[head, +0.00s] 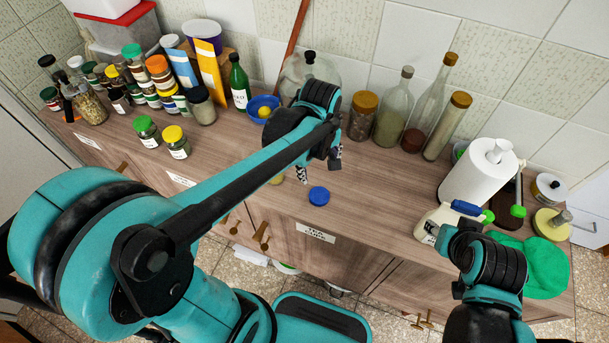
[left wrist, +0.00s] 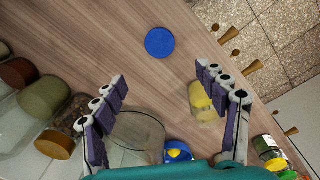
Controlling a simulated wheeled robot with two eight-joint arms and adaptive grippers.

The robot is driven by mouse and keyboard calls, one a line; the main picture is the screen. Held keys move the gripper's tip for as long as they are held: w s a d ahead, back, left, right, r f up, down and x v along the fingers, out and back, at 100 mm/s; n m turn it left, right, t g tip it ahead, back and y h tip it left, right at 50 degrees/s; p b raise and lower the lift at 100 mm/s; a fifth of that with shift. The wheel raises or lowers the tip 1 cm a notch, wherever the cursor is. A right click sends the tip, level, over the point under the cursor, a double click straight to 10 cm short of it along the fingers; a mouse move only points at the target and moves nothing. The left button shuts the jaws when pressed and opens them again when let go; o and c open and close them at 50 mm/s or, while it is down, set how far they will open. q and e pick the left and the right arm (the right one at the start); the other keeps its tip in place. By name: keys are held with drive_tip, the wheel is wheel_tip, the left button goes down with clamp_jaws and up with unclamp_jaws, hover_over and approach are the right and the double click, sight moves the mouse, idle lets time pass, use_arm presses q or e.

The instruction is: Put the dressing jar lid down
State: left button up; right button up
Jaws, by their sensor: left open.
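The blue jar lid (head: 319,196) lies flat on the wooden counter, near the front edge. It also shows in the left wrist view (left wrist: 159,42), beyond my fingertips and apart from them. My left gripper (head: 318,168) is open and empty above the counter, just behind the lid in the head view. A jar with yellow contents (left wrist: 203,100) stands beside one finger in the left wrist view; in the head view my arm mostly hides it. My right gripper (head: 462,245) is at the lower right near a white bottle (head: 432,222); its fingers cannot be made out.
A blue bowl (head: 263,103) and tall glass bottles (head: 394,110) stand at the back. Several spice jars crowd the left. A paper towel roll (head: 478,178) and a green cloth (head: 545,265) are on the right. The counter right of the lid (head: 375,205) is clear.

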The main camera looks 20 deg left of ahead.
use_arm(q)
drive_tip(key=s+a+r+m+t, duration=0.4)
drive_tip(key=s+m+t, duration=0.2)
drive_tip(key=s+m, duration=0.3)
drive_tip(key=shift+a+m, duration=0.15)
drive_tip(key=shift+m, duration=0.75)
wheel_tip(320, 180, down, 3)
drive_tip(key=b, duration=0.3)
